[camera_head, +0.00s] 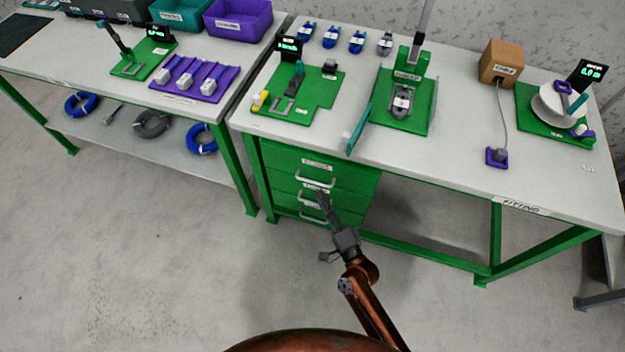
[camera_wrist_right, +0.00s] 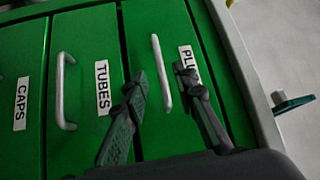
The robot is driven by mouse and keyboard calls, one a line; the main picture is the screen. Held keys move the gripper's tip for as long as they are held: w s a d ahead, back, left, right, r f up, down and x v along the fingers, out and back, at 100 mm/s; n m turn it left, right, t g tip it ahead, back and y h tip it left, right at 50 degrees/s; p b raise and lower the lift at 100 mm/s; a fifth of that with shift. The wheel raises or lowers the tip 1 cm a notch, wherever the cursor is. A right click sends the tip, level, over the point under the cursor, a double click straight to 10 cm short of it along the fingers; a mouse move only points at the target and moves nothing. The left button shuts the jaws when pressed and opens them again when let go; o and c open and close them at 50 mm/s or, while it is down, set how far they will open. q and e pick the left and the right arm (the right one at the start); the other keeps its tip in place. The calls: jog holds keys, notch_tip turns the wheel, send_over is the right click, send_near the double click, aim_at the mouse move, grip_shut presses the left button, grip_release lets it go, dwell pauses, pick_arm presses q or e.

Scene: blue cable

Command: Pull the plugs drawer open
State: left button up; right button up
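The green drawer unit (camera_head: 352,190) stands under the front left of the right-hand table. Its top drawer, labelled PLUGS (camera_wrist_right: 189,64), looks shut and flush with the others. The PLUGS drawer's silver bar handle (camera_head: 315,181) also shows in the right wrist view (camera_wrist_right: 160,70). My right gripper (camera_head: 320,193) is in front of the drawers. In the right wrist view its dark fingers (camera_wrist_right: 163,78) are apart, one on each side of the PLUGS handle. I cannot tell whether they touch it. My left gripper is not in view.
Below are the TUBES drawer (camera_wrist_right: 102,88) and the CAPS drawer (camera_wrist_right: 21,103), each with a handle. The floor (camera_head: 150,250) in front is clear.

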aim_at(312, 181)
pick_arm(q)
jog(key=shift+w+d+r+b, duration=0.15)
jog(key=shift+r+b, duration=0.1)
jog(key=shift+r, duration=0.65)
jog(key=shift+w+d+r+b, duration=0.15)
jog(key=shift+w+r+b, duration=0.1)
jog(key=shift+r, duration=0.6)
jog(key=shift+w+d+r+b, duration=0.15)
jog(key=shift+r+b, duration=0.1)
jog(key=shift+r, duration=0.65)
pick_arm(e)
jog(key=shift+x, duration=3.5)
grip_shut()
